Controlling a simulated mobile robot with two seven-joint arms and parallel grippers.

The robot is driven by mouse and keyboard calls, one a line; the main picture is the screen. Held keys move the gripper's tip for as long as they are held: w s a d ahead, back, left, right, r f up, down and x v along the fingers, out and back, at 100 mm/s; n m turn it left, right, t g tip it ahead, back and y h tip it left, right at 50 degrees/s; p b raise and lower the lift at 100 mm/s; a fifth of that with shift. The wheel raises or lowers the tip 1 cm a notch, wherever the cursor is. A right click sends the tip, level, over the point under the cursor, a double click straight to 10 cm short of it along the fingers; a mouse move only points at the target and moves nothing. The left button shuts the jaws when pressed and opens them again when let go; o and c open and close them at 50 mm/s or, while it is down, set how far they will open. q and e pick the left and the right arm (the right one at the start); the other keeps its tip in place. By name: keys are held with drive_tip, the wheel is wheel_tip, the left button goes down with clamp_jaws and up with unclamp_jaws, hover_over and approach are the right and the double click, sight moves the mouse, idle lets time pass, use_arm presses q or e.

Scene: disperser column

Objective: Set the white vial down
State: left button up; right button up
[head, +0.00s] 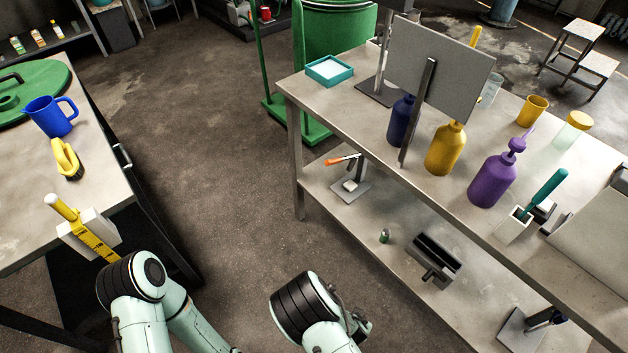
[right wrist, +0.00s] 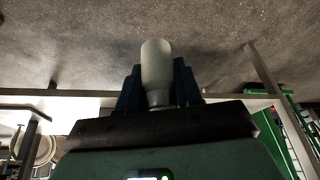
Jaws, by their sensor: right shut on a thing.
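The white vial (right wrist: 156,58) shows in the right wrist view as a pale, rounded body with a narrower neck toward the palm. My right gripper (right wrist: 158,69) is shut on it, with one dark blue finger on each side. The vial is held clear, with grey floor behind it. In the head view neither the vial nor the fingers can be made out; only my arm links show at the bottom. My left gripper is not in view.
A steel table (head: 372,130) at right holds a purple pump bottle (head: 492,180), a yellow bottle (head: 445,150), a dark blue bottle (head: 401,120), a teal tray (head: 329,70) and a grey panel (head: 438,70). Its lower shelf (head: 395,265) has free room. A left table (head: 20,175) bears a blue jug (head: 50,117).

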drive_tip(key=w+r+n+y, duration=0.1)
drive_tip(key=w+r, duration=0.4)
drive_tip(key=r, duration=0.3)
drive_tip(key=w+r+n, duration=0.2)
drive_tip(key=w+r, duration=0.3)
drive_tip(key=r, duration=0.3)
drive_tip(key=w+r+n+y, duration=0.1)
drive_tip(key=w+r, duration=0.4)
drive_tip(key=r, duration=0.3)
use_arm(q)
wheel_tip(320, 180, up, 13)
drive_tip(key=p, duration=1.3)
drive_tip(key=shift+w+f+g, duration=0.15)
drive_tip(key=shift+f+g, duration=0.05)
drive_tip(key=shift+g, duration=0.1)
use_arm(e)
drive_tip(key=s+d+r, duration=0.1)
drive_tip(key=d+r, duration=0.1)
drive_tip(key=r, duration=0.4)
drive_tip(key=d+r+n, duration=0.1)
drive_tip(key=d+r, duration=0.2)
drive_tip(key=r, duration=0.4)
drive_tip(key=shift+s+n, duration=0.3)
drive_tip(key=shift+s, duration=0.05)
